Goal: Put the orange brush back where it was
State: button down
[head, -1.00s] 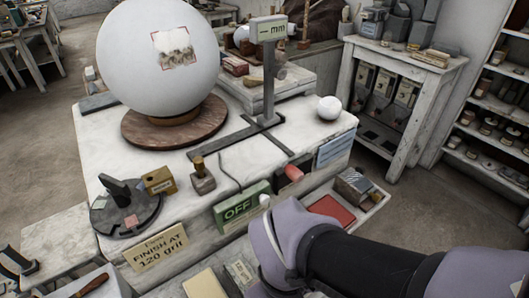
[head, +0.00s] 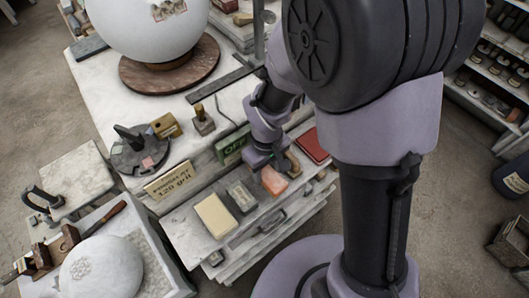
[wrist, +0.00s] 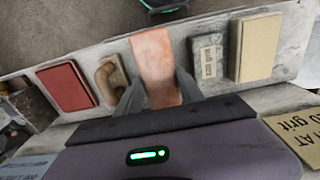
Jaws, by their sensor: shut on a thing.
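The orange brush (wrist: 154,58) shows as a salmon-orange block between my fingers in the wrist view. It also shows in the head view (head: 273,181), over the pale shelf (head: 178,230) in front of the plinth. My gripper (wrist: 160,92) is shut on it, with one dark finger on each side. In the head view my gripper (head: 274,163) is partly hidden by my arm. The brush lies low among the shelf's items, between a brown wooden handle (wrist: 110,76) and a grey labelled block (wrist: 207,55). I cannot tell whether it touches the shelf.
A cream block (head: 215,215) and a red pad (head: 312,146) lie at either end of the row. Behind are a green OFF sign (head: 231,150), a sign about grit (head: 169,181) and a large white sphere (head: 150,25). Neighbouring items stand close to the brush.

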aim_at(266, 168)
jog(key=f, duration=0.1)
jog(key=f+b, duration=0.1)
jog(key=f, duration=0.1)
jog(key=shift+w+f, duration=0.35)
jog(key=shift+f, duration=0.05)
jog(key=shift+r, duration=0.15)
jog(key=c, duration=0.7)
grip_release()
jog(key=shift+c, duration=0.2)
